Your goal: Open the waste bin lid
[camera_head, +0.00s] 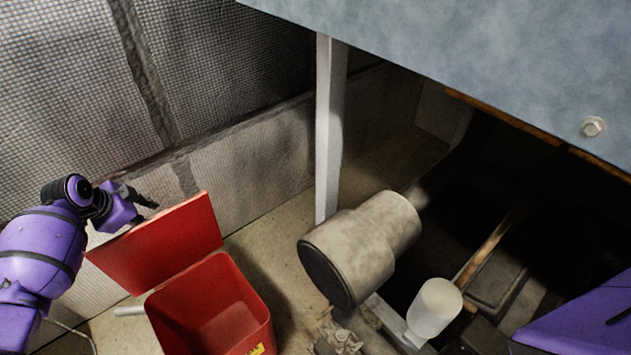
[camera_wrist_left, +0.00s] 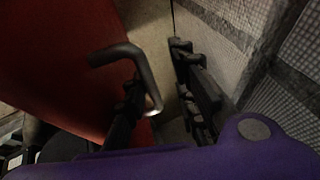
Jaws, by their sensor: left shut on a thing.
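The red waste bin (camera_head: 212,305) stands on the floor at the lower left of the head view. Its inside shows and looks empty. Its red lid (camera_head: 168,245) is swung up on the far side of the opening, tilted back toward the wall. In the left wrist view the lid (camera_wrist_left: 60,70) fills the left side, with a dark bent handle (camera_wrist_left: 125,58) in front of it. My left gripper (camera_head: 143,199) is at the lid's upper edge, shut on the handle. The exact contact is dark and partly hidden. My right gripper is out of view.
A mesh-covered wall (camera_head: 230,60) is close behind the lid. A pale post (camera_head: 329,130) and a beige cylindrical motor (camera_head: 360,245) stand to the bin's right. A large blue-grey panel (camera_head: 470,60) overhangs at the upper right. Bare floor (camera_head: 285,265) shows between bin and motor.

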